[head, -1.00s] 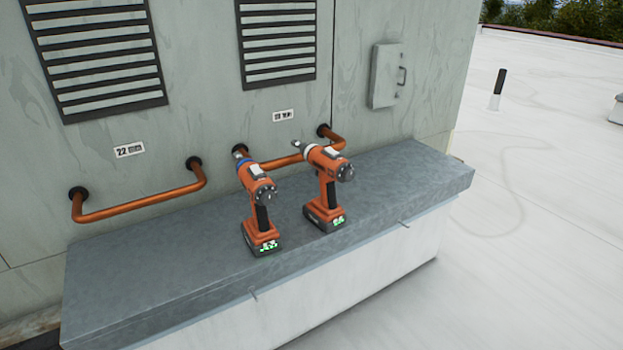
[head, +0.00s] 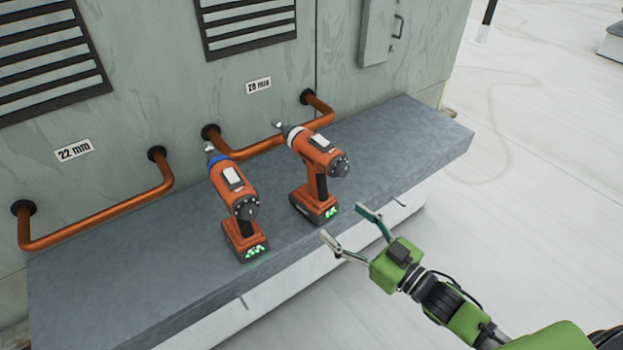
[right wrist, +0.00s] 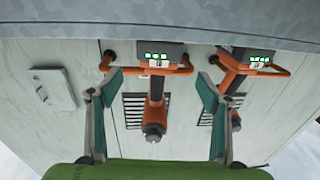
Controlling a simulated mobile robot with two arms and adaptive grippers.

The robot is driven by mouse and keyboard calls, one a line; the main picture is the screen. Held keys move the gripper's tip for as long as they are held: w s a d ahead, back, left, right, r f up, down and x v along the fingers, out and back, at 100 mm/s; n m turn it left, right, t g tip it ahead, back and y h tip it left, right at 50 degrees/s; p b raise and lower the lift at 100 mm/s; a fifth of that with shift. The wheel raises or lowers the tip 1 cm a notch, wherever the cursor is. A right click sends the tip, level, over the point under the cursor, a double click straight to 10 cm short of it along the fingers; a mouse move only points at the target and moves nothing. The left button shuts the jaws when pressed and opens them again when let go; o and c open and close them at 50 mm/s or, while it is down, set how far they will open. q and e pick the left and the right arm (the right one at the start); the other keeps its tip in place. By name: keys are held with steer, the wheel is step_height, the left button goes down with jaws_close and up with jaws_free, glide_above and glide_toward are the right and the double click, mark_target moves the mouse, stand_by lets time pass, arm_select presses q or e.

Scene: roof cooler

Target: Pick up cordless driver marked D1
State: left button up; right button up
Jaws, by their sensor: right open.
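Two orange cordless drivers stand upright on their battery packs on a grey metal ledge (head: 130,265). The left driver (head: 238,205) has a blue collar; the right driver (head: 318,160) has a white collar. I cannot read a D1 mark on either. My right gripper (head: 342,221) is open and empty, in front of the ledge and just to the front right of the white-collared driver, not touching it. In the upside-down right wrist view the white-collared driver (right wrist: 155,90) appears between the open fingers, and the blue-collared driver (right wrist: 232,80) is partly hidden behind one finger. My left gripper is not in view.
Copper pipes (head: 110,212) stick out of the wall behind the drivers, labelled 22 mm (head: 74,150) and 28 mm (head: 258,85). Louvred vents and a wall box (head: 378,30) sit above. The ledge is clear at both ends.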

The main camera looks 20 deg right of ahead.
mark_target(328, 208)
steer(key=x, duration=0.5)
steer(key=shift+d+p, duration=0.15)
steer(key=shift+p, duration=0.2)
steer(key=shift+w+a, duration=0.25)
steer(key=shift+w, duration=0.25)
steer(key=shift+w+a, duration=0.1)
steer(key=shift+w, duration=0.1)
steer(key=p+x, duration=0.2)
steer(key=x, duration=0.2)
steer(key=shift+w+a+r, duration=0.1)
steer(key=shift+w+a, duration=0.05)
steer(key=shift+w, duration=0.05)
steer(key=shift+w+a, duration=0.1)
steer(key=shift+w, duration=0.05)
jaws_close()
steer(key=shift+w+r, duration=0.1)
steer(key=shift+r, duration=0.1)
